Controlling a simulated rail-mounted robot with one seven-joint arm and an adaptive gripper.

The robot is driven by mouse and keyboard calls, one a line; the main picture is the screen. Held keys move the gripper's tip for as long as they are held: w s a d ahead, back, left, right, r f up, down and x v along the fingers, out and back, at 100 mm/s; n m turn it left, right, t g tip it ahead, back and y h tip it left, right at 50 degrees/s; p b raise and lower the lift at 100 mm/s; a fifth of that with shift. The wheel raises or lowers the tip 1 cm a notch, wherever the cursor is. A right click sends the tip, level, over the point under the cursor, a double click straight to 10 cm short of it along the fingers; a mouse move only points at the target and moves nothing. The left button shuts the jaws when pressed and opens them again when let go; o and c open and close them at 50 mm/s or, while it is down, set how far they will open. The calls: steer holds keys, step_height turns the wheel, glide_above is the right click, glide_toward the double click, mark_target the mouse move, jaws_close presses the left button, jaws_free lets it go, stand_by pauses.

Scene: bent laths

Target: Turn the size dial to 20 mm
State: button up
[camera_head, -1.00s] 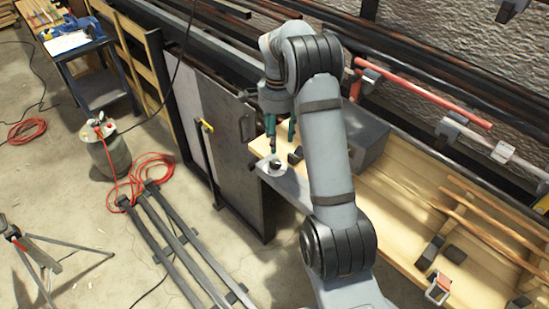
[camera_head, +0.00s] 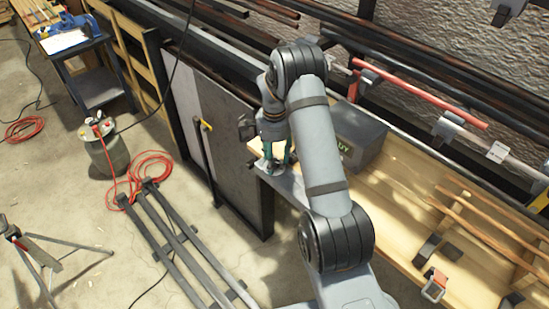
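My gripper (camera_head: 276,163), with teal fingers, points down over the front left corner of the wooden bench. It is at the pale round dial, which sat on the grey plate (camera_head: 291,184) there. The fingers now cover most of the dial, so its marks and setting cannot be read. A finger shows on each side of the dial's spot. Whether they touch or grip the knob is too small to tell.
A grey box (camera_head: 357,140) with lettering stands right of my gripper. A red bar (camera_head: 425,95) runs behind it. Wooden laths (camera_head: 480,225) and dark blocks (camera_head: 437,247) lie on the bench to the right. A dark cabinet panel (camera_head: 225,150) stands to the left.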

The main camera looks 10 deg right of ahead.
steer(key=shift+c, duration=1.3)
steer(key=c, duration=0.9)
steer(key=shift+o, duration=0.2)
steer(key=shift+n, duration=0.3)
steer(key=n+b, duration=0.2)
steer(key=n, duration=0.1)
steer(key=shift+n, duration=0.3)
steer(key=n+b, duration=0.1)
steer(key=n, duration=0.3)
steer(key=shift+n, duration=0.3)
steer(key=o, duration=1.1)
